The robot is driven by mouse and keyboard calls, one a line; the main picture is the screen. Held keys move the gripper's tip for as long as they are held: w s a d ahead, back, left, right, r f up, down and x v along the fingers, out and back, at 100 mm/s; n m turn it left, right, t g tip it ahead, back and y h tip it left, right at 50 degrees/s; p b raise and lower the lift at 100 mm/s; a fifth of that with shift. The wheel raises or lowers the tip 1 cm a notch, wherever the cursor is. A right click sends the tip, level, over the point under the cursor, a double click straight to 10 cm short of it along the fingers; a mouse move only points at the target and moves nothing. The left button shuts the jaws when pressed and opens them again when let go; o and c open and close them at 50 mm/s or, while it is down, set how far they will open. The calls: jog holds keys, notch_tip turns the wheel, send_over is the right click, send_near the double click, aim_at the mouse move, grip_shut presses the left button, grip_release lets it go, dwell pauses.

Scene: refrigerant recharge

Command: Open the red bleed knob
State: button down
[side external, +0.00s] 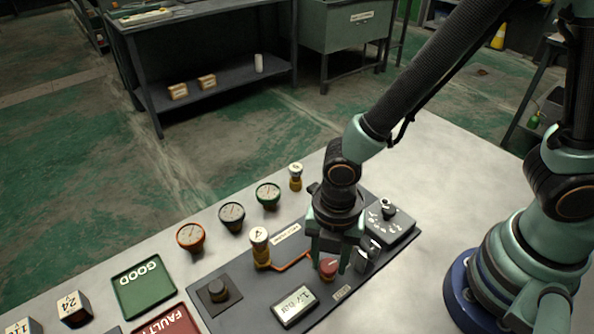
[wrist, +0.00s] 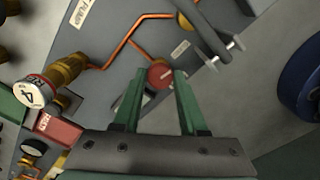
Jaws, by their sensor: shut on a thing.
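The red bleed knob (side external: 328,267) sits on the dark panel in the side view, at the end of a copper pipe. My gripper (side external: 330,262) points down over it, with one finger on each side. In the wrist view the red knob (wrist: 160,74) shows between the two green fingertips of my gripper (wrist: 158,78). The fingers are shut on the knob, and its lower body is partly hidden. I cannot tell the knob's turn angle.
A display (side external: 294,306) reading about 1.7 bar lies in front of the knob. A brass fitting with a cap marked 4 (side external: 260,244) stands to the left, and a grey control box (side external: 390,226) to the right. Three gauges (side external: 231,216) line the back left. A green GOOD tray (side external: 143,287) lies farther left.

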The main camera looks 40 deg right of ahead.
aim_at(329, 265)
jog(key=shift+n, duration=0.7)
jog(key=shift+c, duration=2.2)
grip_release()
jog(key=shift+r, duration=0.15)
notch_tip(329, 265, up, 12)
jog(key=w+d+r+m+t, duration=0.2)
jog(key=w+d+r+m, duration=0.1)
jog(key=d+m, duration=0.6)
jog(key=w+d+r+m+t, duration=0.3)
jog(key=d+r+m, duration=0.3)
jog(key=m, duration=1.1)
jog(key=d, duration=0.4)
jog(key=shift+d+m+t, duration=0.25)
jog(key=shift+m+t, duration=0.05)
jog(key=shift+m, duration=0.1)
